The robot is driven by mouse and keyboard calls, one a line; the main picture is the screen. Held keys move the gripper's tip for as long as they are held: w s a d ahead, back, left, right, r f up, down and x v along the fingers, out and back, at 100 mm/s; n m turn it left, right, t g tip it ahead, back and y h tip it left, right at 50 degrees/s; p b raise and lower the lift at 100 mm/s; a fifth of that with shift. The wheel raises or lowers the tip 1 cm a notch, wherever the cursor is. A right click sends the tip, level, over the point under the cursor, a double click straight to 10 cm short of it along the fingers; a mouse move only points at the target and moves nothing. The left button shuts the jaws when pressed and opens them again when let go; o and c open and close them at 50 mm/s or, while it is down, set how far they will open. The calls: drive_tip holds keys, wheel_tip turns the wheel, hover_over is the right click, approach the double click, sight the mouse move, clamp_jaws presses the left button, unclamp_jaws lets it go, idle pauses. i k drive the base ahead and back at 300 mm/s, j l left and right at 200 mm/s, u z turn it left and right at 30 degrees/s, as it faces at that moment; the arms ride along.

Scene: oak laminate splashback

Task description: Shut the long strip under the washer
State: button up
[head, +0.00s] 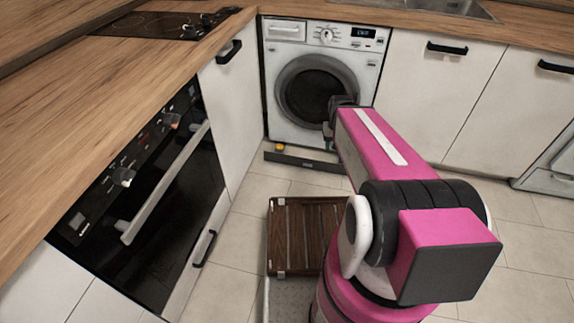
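The washer (318,85) is white with a round dark door and stands under the counter at the back. Below it, the long strip (302,162) is a low, dark-fronted drawer standing out from the washer's base. A light inside surface shows behind its front, with a small yellow thing (280,147) at the left end. My gripper (328,132) is at the far end of my pink arm, in front of the washer's lower right and above the strip. The arm hides most of it, so its fingers are unclear. The strip's right end is partly hidden by my arm.
A brown slatted wooden piece (290,238) lies low in front, left of my arm. An oven (140,190) with a bar handle lines the left side. White cabinets (435,95) with black handles stand at the right.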

sight(309, 163)
drive_tip(key=i+l+u, duration=0.15)
drive_tip(key=l+u, duration=0.25)
drive_tip(key=i+l+u, duration=0.1)
drive_tip(key=u, duration=0.25)
drive_tip(key=l+u, duration=0.55)
drive_tip(key=l, duration=1.3)
